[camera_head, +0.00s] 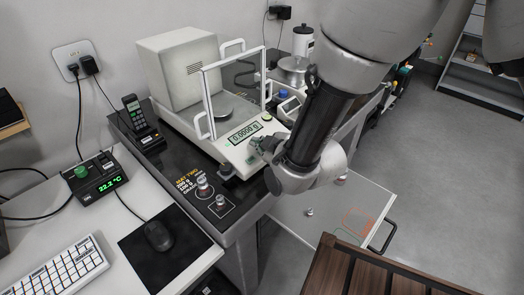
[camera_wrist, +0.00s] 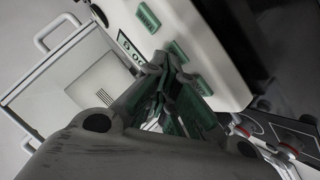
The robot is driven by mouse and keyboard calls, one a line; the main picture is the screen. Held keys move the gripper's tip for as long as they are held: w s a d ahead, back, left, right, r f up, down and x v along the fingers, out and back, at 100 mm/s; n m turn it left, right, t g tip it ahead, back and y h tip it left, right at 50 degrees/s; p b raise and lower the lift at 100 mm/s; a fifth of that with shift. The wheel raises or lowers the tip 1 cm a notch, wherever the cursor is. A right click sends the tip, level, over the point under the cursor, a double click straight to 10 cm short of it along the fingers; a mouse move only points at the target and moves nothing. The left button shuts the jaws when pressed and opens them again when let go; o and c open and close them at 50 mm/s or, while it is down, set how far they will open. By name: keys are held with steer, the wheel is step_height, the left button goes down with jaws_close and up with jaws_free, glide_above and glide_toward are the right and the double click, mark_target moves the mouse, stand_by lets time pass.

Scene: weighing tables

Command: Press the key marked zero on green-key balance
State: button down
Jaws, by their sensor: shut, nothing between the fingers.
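The balance (camera_head: 238,154) is white, with a display (camera_head: 245,132) that reads about 0.0000 g and an open-framed draft shield over a round pan (camera_head: 228,106). In the wrist view its front panel (camera_wrist: 205,35) shows green keys: one at the top (camera_wrist: 148,17), a middle one (camera_wrist: 178,50) and a lower one (camera_wrist: 201,84). Their markings are too small to read. My gripper (camera_head: 262,146) is shut and empty at the front panel, hiding keys in the head view. In the wrist view its fingertips (camera_wrist: 163,66) are close beside the middle key; I cannot tell whether they touch.
A handset (camera_head: 135,110) and a thermometer box (camera_head: 100,177) stand to the left. Small weights (camera_head: 203,185) stand on the dark table left of the balance. A second instrument (camera_head: 292,105) is behind my arm.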

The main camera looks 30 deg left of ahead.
steer(key=shift+d+r, duration=0.2)
steer(key=shift+r, duration=0.55)
steer(key=shift+s+r, duration=0.1)
steer(key=shift+s+d+r, duration=0.1)
steer(key=shift+d+r, duration=0.15)
steer(key=shift+r, duration=0.5)
steer(key=shift+s+d+r, duration=0.1)
steer(key=shift+d+r, duration=0.15)
steer(key=shift+r, duration=0.55)
steer(key=shift+d+r, duration=0.25)
steer(key=shift+r, duration=0.5)
